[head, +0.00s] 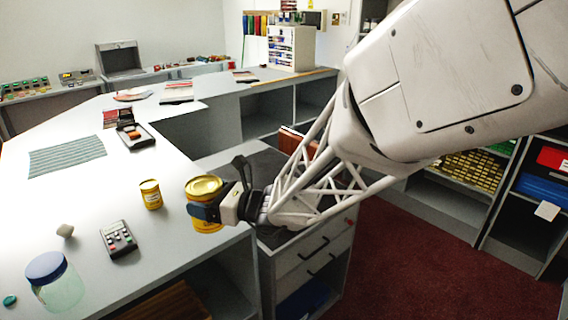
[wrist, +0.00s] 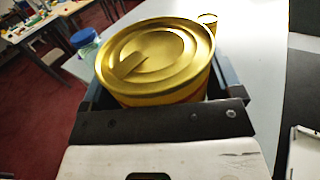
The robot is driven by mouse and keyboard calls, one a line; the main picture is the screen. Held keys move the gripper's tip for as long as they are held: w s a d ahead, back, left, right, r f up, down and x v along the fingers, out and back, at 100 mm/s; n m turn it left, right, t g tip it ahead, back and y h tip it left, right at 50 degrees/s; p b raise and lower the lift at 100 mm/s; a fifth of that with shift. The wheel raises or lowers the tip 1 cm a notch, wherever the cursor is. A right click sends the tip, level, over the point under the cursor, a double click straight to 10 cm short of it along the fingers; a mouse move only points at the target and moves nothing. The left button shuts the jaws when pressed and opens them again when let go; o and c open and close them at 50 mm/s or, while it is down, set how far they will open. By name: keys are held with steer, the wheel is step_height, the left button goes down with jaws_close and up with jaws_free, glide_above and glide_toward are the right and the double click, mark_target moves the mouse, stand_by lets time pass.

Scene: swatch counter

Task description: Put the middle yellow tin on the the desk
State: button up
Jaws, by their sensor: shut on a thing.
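My gripper (head: 220,196) is shut on a large yellow tin (head: 204,186) with a gold lid. The tin is upright at the right edge of the white counter (head: 75,195); I cannot tell whether its base touches the top. In the wrist view the tin (wrist: 155,58) fills the space between the dark fingers, its lid facing the camera. A smaller yellow tin (head: 151,194) stands on the counter to the left, apart from the held one. It also shows in the wrist view (wrist: 207,19), partly hidden.
A striped cloth (head: 67,155) lies farther back. A dark-topped drawer unit (head: 310,256) stands beside the counter under my arm. Bare counter lies around the small tin.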

steer(key=w+d+m+t+h, duration=0.55)
steer(key=w+d+t, duration=0.35)
steer(key=w+d, duration=1.65)
step_height(320, 180, down, 22)
steer(key=w, duration=0.2)
steer(key=shift+a+m+y, duration=0.35)
steer(key=shift+a+m, duration=0.1)
steer(key=shift+w+r, duration=0.1)
steer(key=shift+w, duration=0.05)
steer(key=w+a+f, duration=0.1)
steer(key=w+a, duration=0.2)
steer(key=w, duration=1.2)
steer(key=shift+w+f, duration=0.2)
steer(key=shift+w, duration=0.05)
steer(key=shift+f, duration=1.8)
steer(key=shift+f, duration=0.1)
